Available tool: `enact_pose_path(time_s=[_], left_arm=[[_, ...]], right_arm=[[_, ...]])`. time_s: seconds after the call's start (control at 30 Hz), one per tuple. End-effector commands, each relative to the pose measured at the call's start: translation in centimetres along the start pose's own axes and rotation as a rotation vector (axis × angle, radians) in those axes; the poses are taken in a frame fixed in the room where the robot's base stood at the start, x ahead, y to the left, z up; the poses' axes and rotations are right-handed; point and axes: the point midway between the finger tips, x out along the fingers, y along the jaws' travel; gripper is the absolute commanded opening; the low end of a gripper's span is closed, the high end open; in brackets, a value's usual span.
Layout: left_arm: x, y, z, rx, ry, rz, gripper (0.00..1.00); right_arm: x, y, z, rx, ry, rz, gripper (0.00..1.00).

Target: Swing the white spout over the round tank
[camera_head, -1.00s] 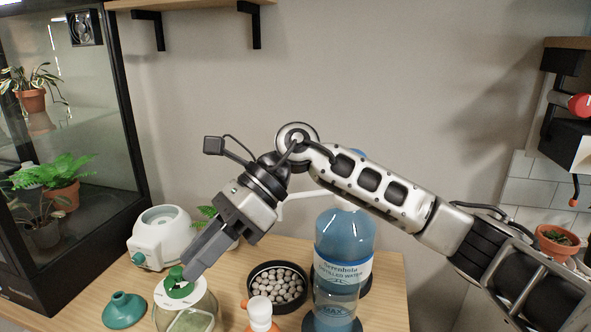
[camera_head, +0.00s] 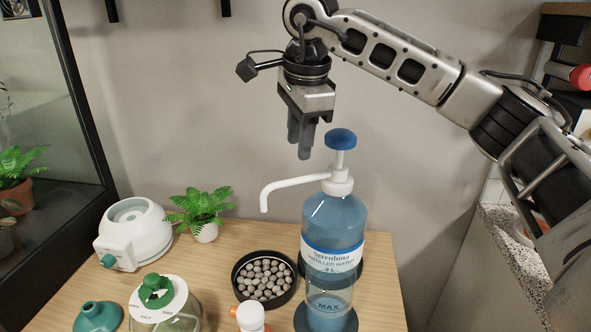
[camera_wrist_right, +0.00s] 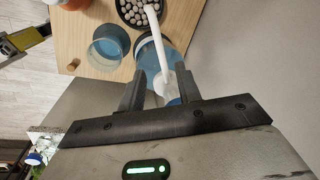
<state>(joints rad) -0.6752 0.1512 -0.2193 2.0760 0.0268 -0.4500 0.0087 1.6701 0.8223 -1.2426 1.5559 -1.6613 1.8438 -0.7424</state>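The white spout (camera_head: 290,184) sticks out to the left from the pump on the blue water bottle (camera_head: 335,222). Its bent tip hangs in the air left of the bottle; in the right wrist view the spout (camera_wrist_right: 154,38) reaches toward the pebble dish. The round tank (camera_head: 330,298), clear with blue water and a MAX mark, stands in front of the bottle; it also shows in the right wrist view (camera_wrist_right: 107,48). My right gripper (camera_head: 301,152) points down, open and empty, above the spout and left of the blue pump knob (camera_head: 341,138).
A black dish of pebbles (camera_head: 264,278) lies left of the tank. A green-topped jar (camera_head: 165,305), green funnel (camera_head: 98,316), orange-and-white bottle (camera_head: 250,318), white appliance (camera_head: 134,234) and potted fern (camera_head: 203,212) stand further left. The wall is close behind.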

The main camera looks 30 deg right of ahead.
Motion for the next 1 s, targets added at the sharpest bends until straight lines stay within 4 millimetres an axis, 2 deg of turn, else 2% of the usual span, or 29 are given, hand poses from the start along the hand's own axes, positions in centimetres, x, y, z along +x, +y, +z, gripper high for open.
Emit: enact_pose_path(time_s=[0.03, 0.2, 0.4, 0.8, 0.9, 0.93, 1.0], left_arm=[[-0.1, 0.0, -0.1, 0.001, 0.000, 0.000, 0.36], [-0.2, 0.0, -0.4, 0.004, 0.002, -0.002, 0.36], [-0.1, -0.1, -0.6, 0.007, 0.005, -0.004, 0.36], [0.0, -0.1, -0.6, 0.009, 0.005, -0.005, 0.36], [0.0, -0.1, -0.6, 0.009, 0.005, -0.005, 0.36], [0.0, -0.2, -0.6, 0.009, 0.004, -0.005, 0.36], [0.0, -0.1, -0.6, 0.009, 0.004, -0.005, 0.36]], right_arm=[[1.2, 0.1, 0.0, 0.000, 0.002, 0.005, 0.34], [4.4, 0.0, 0.0, 0.000, 0.001, 0.003, 0.34], [6.8, 0.0, 0.0, 0.001, 0.000, 0.001, 0.34], [7.5, 0.0, 0.1, 0.000, -0.001, -0.001, 0.34], [7.5, 0.0, 0.1, 0.000, -0.001, 0.000, 0.06], [7.5, 0.0, 0.1, 0.000, -0.001, 0.000, 0.00], [7.5, 0.0, 0.1, 0.000, -0.001, 0.000, 0.00]])
